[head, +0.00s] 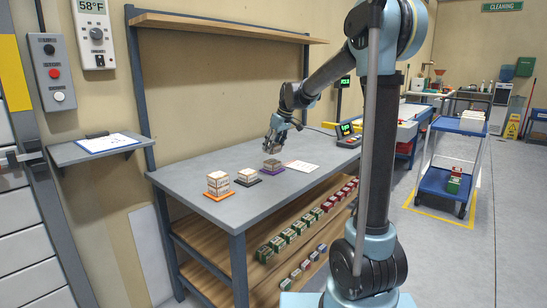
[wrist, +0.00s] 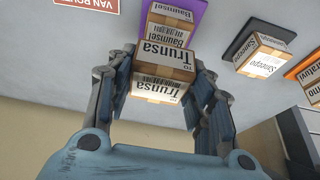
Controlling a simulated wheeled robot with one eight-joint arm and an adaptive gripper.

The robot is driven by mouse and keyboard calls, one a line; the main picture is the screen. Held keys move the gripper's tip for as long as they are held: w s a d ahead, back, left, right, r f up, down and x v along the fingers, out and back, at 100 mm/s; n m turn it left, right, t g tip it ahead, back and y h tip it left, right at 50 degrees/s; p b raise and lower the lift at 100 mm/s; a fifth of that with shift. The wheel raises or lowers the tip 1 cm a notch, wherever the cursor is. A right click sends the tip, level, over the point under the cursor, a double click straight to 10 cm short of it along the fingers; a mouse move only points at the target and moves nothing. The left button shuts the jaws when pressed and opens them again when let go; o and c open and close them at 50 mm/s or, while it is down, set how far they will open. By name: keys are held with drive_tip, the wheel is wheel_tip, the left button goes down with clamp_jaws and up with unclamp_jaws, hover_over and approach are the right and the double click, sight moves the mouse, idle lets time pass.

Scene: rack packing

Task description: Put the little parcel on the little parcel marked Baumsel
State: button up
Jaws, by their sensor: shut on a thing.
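The held little parcel is a brown box with white labels reading Trunsa (wrist: 163,72). My gripper (wrist: 163,82) is shut on it, with a finger on each side; it also shows over the table in the head view (head: 275,150). The little parcel marked Baumsel (wrist: 170,30) lies beyond the held one in the wrist view, on a purple mat (wrist: 196,12). In the head view a parcel (head: 271,164) shows on the purple mat (head: 288,170), just under my gripper. I cannot tell whether the two parcels touch.
Left along the grey table (head: 190,183) stand parcels on a black mat (head: 259,181) and a taller stack (head: 217,183) on an orange mat (head: 207,196). Shelves with small boxes are below.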

sight(273, 153)
drive_tip(key=shift+s+f, duration=0.1)
drive_tip(key=shift+f, duration=1.95)
drive_tip(key=o, duration=1.1)
drive_tip(key=shift+f, duration=0.1)
drive_tip(key=v, duration=1.2)
drive_tip(key=s+d+f+m, duration=0.2)
drive_tip(key=s+d, duration=0.5)
drive_tip(key=s, duration=0.2)
drive_tip(key=s+d+f+m+h, duration=0.1)
drive_tip(key=s+d+f+m, duration=0.1)
drive_tip(key=s+d+f, duration=0.2)
drive_tip(key=s+d+f+m+h, duration=0.1)
drive_tip(key=s+d+f+m, duration=0.2)
drive_tip(key=s+f, duration=0.6)
drive_tip(key=s+d+f+m+h, duration=0.1)
drive_tip(key=s+d+f+m, duration=0.2)
drive_tip(key=s, duration=1.3)
drive_tip(key=shift+d+f+g, duration=0.15)
drive_tip(key=shift+d+f, duration=0.8)
drive_tip(key=shift+f, duration=0.25)
drive_tip(key=shift+d+f+g, duration=0.15)
drive_tip(key=shift+d+f, duration=0.8)
drive_tip(key=shift+f, duration=0.2)
